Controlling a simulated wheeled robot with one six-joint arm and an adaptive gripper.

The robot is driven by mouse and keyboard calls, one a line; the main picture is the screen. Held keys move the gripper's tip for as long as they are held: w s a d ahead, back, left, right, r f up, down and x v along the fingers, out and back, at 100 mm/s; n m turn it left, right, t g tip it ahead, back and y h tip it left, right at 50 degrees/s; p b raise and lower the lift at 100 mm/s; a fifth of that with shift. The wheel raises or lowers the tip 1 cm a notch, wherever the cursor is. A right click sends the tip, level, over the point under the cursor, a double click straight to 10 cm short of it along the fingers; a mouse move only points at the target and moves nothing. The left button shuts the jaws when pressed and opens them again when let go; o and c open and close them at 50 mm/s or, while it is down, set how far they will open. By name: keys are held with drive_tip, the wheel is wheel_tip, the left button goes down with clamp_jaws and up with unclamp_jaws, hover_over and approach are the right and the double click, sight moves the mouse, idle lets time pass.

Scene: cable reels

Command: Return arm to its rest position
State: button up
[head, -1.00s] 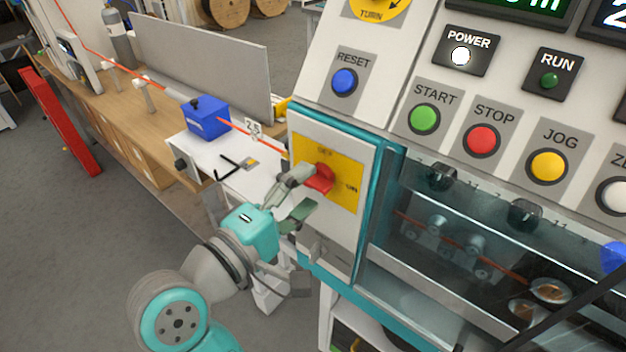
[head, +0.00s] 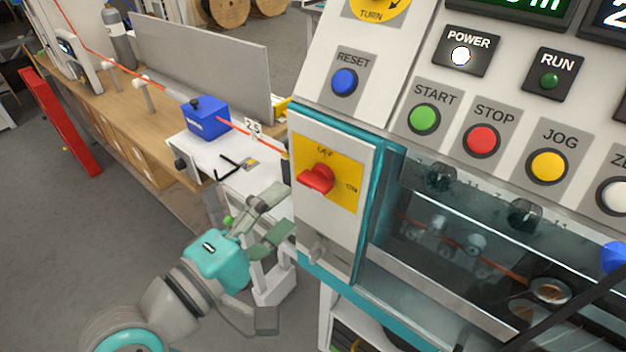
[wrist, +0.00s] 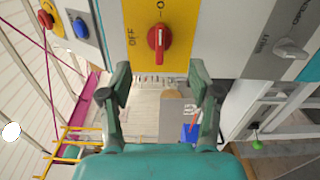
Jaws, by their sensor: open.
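My gripper (head: 277,214) is open and empty, left of and below the red rotary switch (head: 317,180) and apart from it. The switch sits on a yellow plate (head: 345,172) marked OFF and ON on the front of the machine. In the wrist view the two fingers of my gripper (wrist: 158,88) are spread apart, and the red switch (wrist: 158,40) shows beyond them, its handle in line with the gap.
The control panel with green START (head: 424,118), red STOP (head: 481,139) and yellow JOG (head: 548,166) buttons is to the right. A clear cover (head: 470,235) is below it. A blue box (head: 206,119) stands on the bench behind. Open floor (head: 60,240) lies left.

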drive_tip(key=d+f+n+h, duration=0.1)
drive_tip(key=d+n+h, duration=0.1)
drive_tip(key=d, duration=0.2)
drive_tip(key=s+d+f+n+t+h, duration=0.1)
drive_tip(key=d+n+h, duration=0.1)
drive_tip(key=d, duration=0.2)
drive_tip(key=s+d+f+n+h, duration=0.1)
drive_tip(key=d+n, duration=0.1)
drive_tip(key=d, duration=0.2)
drive_tip(key=shift+d+f+n+h, duration=0.15)
drive_tip(key=shift+n+h, duration=0.15)
drive_tip(key=shift+h, duration=0.1)
drive_tip(key=s+d+f+n+t+y, duration=0.2)
drive_tip(key=s+d+n+t, duration=0.15)
drive_tip(key=n, duration=0.55)
drive_tip(key=s+d+f+n+t+y, duration=0.25)
drive_tip(key=d+n+t, duration=0.2)
drive_tip(key=n, duration=0.55)
drive_tip(key=s+d+f+n+g+y, duration=0.1)
drive_tip(key=s+f+n+g+y, duration=0.3)
drive_tip(key=s+f+n, duration=0.6)
drive_tip(key=s+d+f+n+g+y, duration=0.2)
drive_tip(key=s+f+n+y, duration=0.6)
drive_tip(key=n, duration=1.7)
drive_tip(key=s+f+g, duration=0.2)
drive_tip(key=s, duration=0.1)
drive_tip(key=shift+s+d, duration=0.15)
drive_tip(key=shift+d, duration=0.15)
